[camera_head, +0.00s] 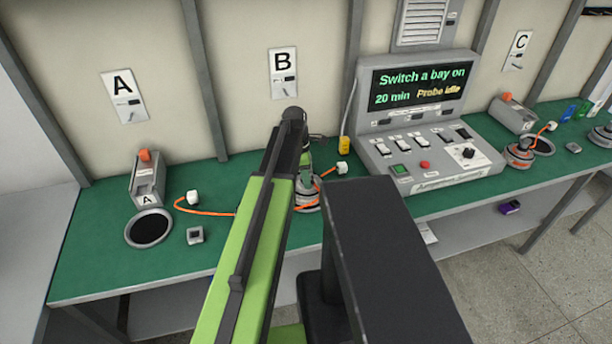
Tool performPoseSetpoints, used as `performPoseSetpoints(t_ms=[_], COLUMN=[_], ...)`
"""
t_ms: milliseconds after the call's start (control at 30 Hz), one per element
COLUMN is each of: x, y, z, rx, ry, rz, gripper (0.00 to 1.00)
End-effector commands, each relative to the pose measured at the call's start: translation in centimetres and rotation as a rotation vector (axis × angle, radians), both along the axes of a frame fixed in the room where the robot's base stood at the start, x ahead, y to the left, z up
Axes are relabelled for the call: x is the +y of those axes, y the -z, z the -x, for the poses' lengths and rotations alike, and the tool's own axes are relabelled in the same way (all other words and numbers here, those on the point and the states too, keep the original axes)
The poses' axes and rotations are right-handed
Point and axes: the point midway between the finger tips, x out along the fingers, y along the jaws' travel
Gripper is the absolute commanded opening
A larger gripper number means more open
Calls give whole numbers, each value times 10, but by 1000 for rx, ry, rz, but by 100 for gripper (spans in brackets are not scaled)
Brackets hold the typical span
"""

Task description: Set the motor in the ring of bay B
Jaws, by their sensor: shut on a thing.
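Motor (308,196), a grey disc with some orange on it, is at bay B on the green bench, largely covered by my arm. My gripper (306,178) is above it and shut on it; the fingertips are mostly hidden. The bay B label (283,73) is on the wall behind. The ring of bay B is hidden behind my arm and the motor, so I cannot tell whether the motor is in it or above it. A white plug (342,171) on an orange cable lies right of the motor.
Bay A has an empty black ring (148,228), an orange-topped box (146,180) and a white plug (193,197) on an orange cable. The control panel (428,135) reads "Switch a bay on". At bay C another motor (519,153) sits beside a dark ring (543,147).

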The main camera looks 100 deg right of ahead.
Motion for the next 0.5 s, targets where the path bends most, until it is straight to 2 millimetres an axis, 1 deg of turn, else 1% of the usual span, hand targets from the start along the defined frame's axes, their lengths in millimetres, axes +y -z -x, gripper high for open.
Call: performPoseSetpoints(t_ms=[500], x=[0], y=[9], z=[0], rx=[1], ry=[0], rz=[0], gripper=[0])
